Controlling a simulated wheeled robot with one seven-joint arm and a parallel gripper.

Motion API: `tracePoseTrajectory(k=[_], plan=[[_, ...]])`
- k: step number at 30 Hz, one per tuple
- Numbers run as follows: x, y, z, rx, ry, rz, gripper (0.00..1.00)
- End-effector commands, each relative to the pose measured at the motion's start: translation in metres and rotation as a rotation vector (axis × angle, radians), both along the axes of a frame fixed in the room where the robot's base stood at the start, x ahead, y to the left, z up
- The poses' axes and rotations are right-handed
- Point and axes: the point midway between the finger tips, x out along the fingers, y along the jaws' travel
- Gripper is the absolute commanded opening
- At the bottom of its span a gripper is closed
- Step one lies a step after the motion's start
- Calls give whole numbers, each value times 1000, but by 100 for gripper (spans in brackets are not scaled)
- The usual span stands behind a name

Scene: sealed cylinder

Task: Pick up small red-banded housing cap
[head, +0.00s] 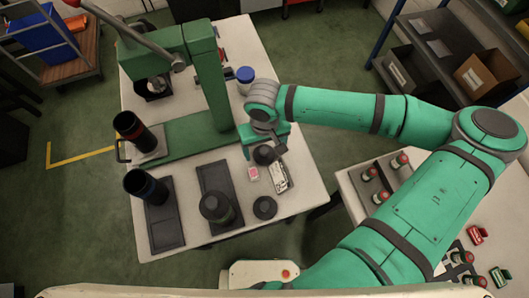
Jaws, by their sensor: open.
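My gripper (266,147) is over the right part of the white table, low above or around a small dark round piece (264,156). The gripper partly covers this piece and no red band shows on it, so I cannot tell whether it is the red-banded cap or whether the fingers touch it. Another dark round cap-like piece (265,208) lies flat nearer the front, with no red band visible.
The green press (205,75) stands behind and left of my gripper. A blue-lidded jar (245,78) is behind it. A pink card (253,173) lies close by. A second table (415,205) is at right.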

Motion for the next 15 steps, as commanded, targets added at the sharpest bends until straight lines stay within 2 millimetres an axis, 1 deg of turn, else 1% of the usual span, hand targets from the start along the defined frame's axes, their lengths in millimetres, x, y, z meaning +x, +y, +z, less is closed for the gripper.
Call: tracePoseTrajectory(k=[1, 4, 11, 12, 14, 15], plan=[[0, 1, -6, 1, 1, 2, 77], [0, 1, -12, 1, 0, 2, 77], [0, 2, -14, 1, 0, 3, 77], [0, 2, -14, 1, 0, 3, 72], [0, 2, -14, 1, 0, 3, 58], [0, 2, -14, 1, 0, 3, 48]])
